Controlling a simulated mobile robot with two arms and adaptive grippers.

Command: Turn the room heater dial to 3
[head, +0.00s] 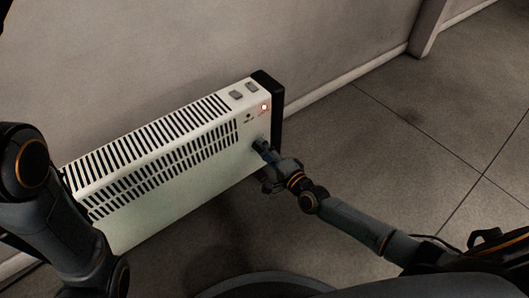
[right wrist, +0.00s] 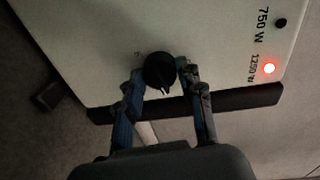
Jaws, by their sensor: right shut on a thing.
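The white room heater (head: 175,200) stands along the wall in the head view, with dark slots and a black end cap. Its black round dial (right wrist: 160,71) shows in the right wrist view with a pointer line; the dial's numbers are not readable. My right gripper (right wrist: 160,76) has its two fingers on either side of the dial and is shut on it. In the head view the right gripper (head: 264,154) meets the heater's front near its right end and hides the dial. My left arm shows at the left edge, but its gripper is out of view.
A red lamp (right wrist: 269,68) glows beside the 1250 W mark; a dark lamp (right wrist: 281,23) is beside 750 W. Two grey switches (head: 243,91) sit on the heater's top. The wall (head: 200,45) is right behind it. Tiled floor (head: 400,130) at the right is clear.

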